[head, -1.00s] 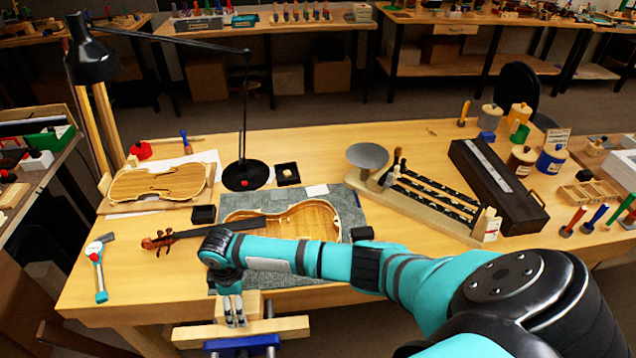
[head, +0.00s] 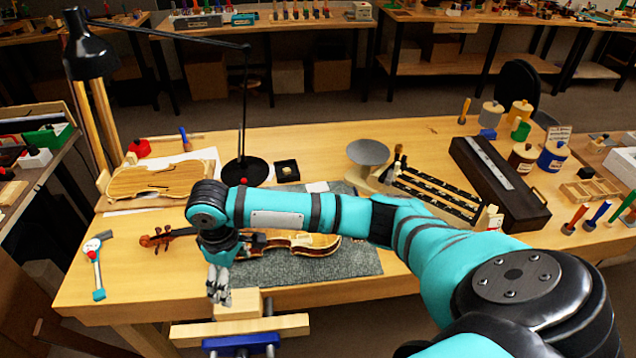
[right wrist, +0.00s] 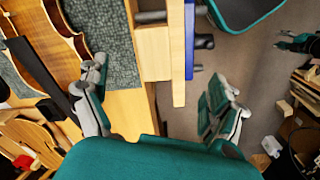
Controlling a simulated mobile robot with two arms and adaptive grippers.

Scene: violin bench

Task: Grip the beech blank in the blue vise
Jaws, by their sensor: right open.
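The beech blank (head: 238,302) is a pale wooden block at the bench's front edge, just behind the wooden front jaw (head: 285,325) of the vise. Blue metal of the vise (head: 240,343) shows below that jaw. In the right wrist view the blank (right wrist: 152,50) lies between the bench edge and the jaw, beside the blue strip of the vise (right wrist: 189,40); I cannot tell how tightly it is clamped. My right gripper (head: 219,288) is above and slightly left of the blank. Its fingers (right wrist: 158,100) are wide apart and empty.
A violin body (head: 300,243) lies on a grey mat (head: 340,265) just behind the vise, partly under my right arm. A black lamp (head: 245,172) stands behind.

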